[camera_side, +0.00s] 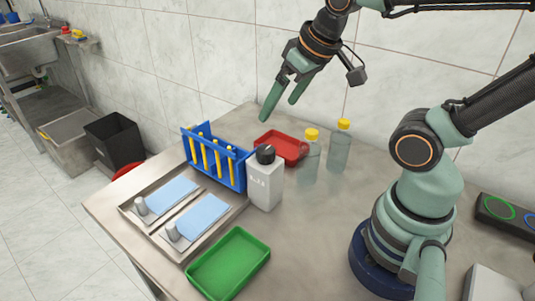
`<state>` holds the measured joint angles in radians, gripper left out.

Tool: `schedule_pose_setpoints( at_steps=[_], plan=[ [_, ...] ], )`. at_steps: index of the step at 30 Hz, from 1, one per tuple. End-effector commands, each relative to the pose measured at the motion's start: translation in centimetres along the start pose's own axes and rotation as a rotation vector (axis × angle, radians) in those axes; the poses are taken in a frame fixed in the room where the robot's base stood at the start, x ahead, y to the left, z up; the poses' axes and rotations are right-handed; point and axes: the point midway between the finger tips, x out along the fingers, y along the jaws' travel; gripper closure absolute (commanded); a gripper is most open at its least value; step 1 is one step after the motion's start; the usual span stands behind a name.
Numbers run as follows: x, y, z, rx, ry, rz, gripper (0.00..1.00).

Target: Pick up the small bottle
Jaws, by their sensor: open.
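Two clear bottles with yellow caps stand upright on the metal table, right of centre: a nearer one (309,162) and one (339,152) a little behind and to its right. A white bottle (265,186) with a black cap stands upright to their left. Which of these is the small bottle, I cannot tell for certain. My gripper (279,110) is open and empty. It hangs in the air, fingers pointing down and to the left, up and left of the clear bottles in the picture and apart from all of them.
A blue rack (230,176) holding several yellow tubes stands to the left. A metal tray (184,250) with blue pads and a green tray (262,253) lie in front.

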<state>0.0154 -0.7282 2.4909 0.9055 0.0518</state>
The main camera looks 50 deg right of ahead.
Motion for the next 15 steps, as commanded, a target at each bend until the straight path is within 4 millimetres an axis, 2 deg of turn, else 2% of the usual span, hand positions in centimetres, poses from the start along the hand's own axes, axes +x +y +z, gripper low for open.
schedule_pose_setpoints(
  at_steps=[5, 12, 15],
  plan=[
    [1.6, 2.8, 0.5, 0.370, -0.108, 0.061, 0.00],
    [4.0, 7.8, 2.2, 1.070, -0.265, 0.228, 0.00],
    [4.7, 9.4, 3.0, 1.304, -0.306, 0.301, 0.00]
  ],
)
